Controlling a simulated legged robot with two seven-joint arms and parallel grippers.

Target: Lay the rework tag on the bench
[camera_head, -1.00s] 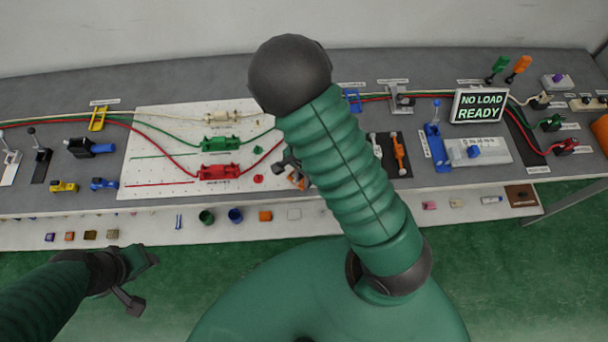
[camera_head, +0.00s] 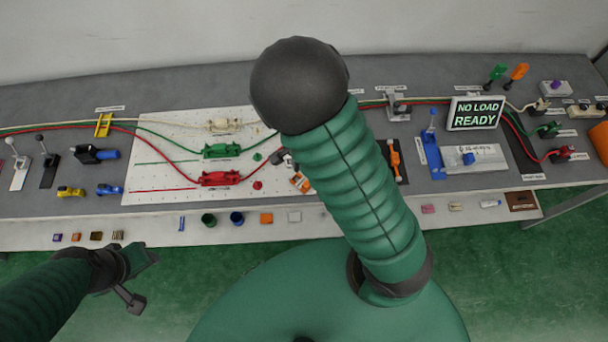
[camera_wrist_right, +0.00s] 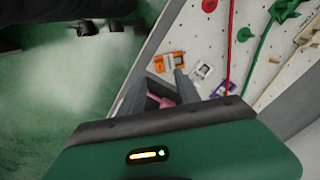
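I cannot read any label that marks out the rework tag. In the right wrist view, a small pink piece (camera_wrist_right: 158,101) shows between the two fingers of my right gripper (camera_wrist_right: 160,84). The fingers are apart, and I cannot tell if they grip the pink piece. Past the fingertips, an orange-framed piece (camera_wrist_right: 168,62) lies at the white board's edge. In the head view, my right arm hides most of that gripper. My left gripper (camera_head: 138,276) hangs in front of the bench, away from everything; its fingers are unclear. The grey bench (camera_head: 50,95) runs across the view.
The white pegboard (camera_head: 150,176) carries green and red clamps (camera_head: 221,178) and wires. Levers stand at left and right. A display (camera_head: 476,113) reads "NO LOAD READY". A lower front ledge (camera_head: 335,229) holds several small blocks and cups. Bare bench shows along the back.

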